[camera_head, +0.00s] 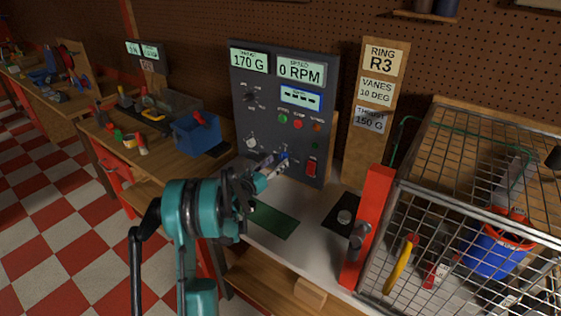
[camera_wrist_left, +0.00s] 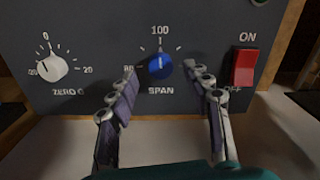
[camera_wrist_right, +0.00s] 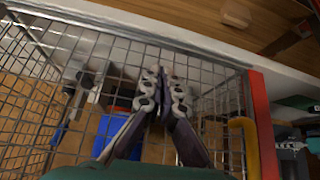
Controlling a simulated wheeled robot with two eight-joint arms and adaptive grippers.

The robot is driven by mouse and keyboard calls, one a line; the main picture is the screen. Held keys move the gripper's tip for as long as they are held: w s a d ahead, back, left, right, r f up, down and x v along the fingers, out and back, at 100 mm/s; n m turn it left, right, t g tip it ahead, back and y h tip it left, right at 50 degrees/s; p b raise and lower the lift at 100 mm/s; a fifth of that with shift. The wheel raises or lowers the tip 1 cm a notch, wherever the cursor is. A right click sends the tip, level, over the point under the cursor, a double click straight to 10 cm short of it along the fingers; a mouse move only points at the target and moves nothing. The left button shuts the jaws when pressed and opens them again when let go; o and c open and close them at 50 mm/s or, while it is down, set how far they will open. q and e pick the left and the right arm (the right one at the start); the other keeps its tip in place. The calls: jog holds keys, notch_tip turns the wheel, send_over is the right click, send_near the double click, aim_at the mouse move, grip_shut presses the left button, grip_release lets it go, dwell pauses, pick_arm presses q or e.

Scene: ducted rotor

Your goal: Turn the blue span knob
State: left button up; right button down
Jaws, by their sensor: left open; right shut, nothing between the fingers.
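The blue span knob (camera_wrist_left: 160,67) sits on the dark panel in the left wrist view, above the SPAN label and below the 100 mark. Its white pointer line aims up, near 100. My left gripper (camera_wrist_left: 164,83) is open, with one finger on each side of the knob and a gap to it on both sides. In the head view my left gripper (camera_head: 279,162) is at the lower part of the control panel (camera_head: 262,115) and mostly covers the knob. My right gripper (camera_wrist_right: 163,80) shows in the right wrist view, shut and empty, in front of wire mesh.
A white ZERO G knob (camera_wrist_left: 52,67) is left of the span knob, and a red ON switch (camera_wrist_left: 243,67) is right of it. A wire cage (camera_head: 460,210) with a red post (camera_head: 366,230) stands at right. A green mat (camera_head: 273,220) lies on the bench.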

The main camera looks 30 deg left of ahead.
aim_at(284, 156)
pick_arm(q)
jog(key=shift+w+d, duration=0.1)
jog(key=shift+w, duration=1.3)
grip_shut()
